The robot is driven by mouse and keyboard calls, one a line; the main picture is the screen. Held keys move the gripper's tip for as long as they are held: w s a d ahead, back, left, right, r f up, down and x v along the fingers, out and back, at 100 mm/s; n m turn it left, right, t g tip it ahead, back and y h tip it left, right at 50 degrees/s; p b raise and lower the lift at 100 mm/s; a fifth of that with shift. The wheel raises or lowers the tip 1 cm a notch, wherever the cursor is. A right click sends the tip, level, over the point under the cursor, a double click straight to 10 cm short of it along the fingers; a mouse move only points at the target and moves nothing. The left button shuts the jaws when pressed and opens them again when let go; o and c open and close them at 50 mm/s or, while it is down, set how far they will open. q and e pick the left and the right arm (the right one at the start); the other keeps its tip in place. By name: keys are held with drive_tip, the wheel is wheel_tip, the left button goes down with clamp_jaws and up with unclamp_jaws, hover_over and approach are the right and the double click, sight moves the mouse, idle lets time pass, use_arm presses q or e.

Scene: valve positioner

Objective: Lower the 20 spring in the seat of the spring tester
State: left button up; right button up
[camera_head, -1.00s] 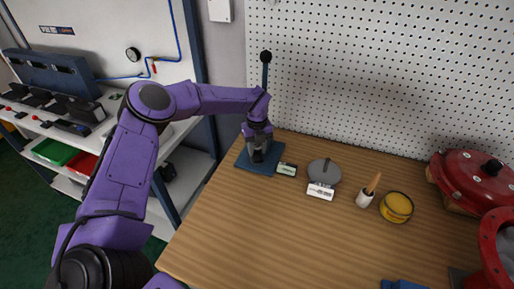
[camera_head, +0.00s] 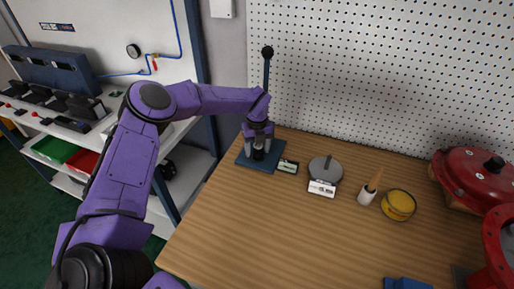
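The spring tester stands at the back left corner of the wooden table, with a blue base plate (camera_head: 243,160) and an upright lever topped by a black knob (camera_head: 267,52). My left gripper (camera_head: 258,146) points down over the middle of the base, its fingers apart. A small dark upright piece (camera_head: 258,154) shows between and just below the fingers. It is at the seat, but it is too small to tell the spring from the seat. A small display box (camera_head: 287,167) sits at the base's right edge. My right gripper is not in view.
To the right stand a grey round plate (camera_head: 326,168) with a white label block (camera_head: 321,188), a white cup with a brush (camera_head: 367,195), a yellow tin (camera_head: 398,204) and a red valve housing (camera_head: 475,178). The table's front middle is clear.

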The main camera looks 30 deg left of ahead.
use_arm(q)
drive_tip(key=shift+w+d+r, duration=0.1)
drive_tip(key=shift+w+r, duration=0.05)
drive_tip(key=shift+r, duration=0.05)
wheel_tip(320, 180, up, 10)
drive_tip(key=p, duration=0.6)
drive_tip(key=shift+r, duration=0.15)
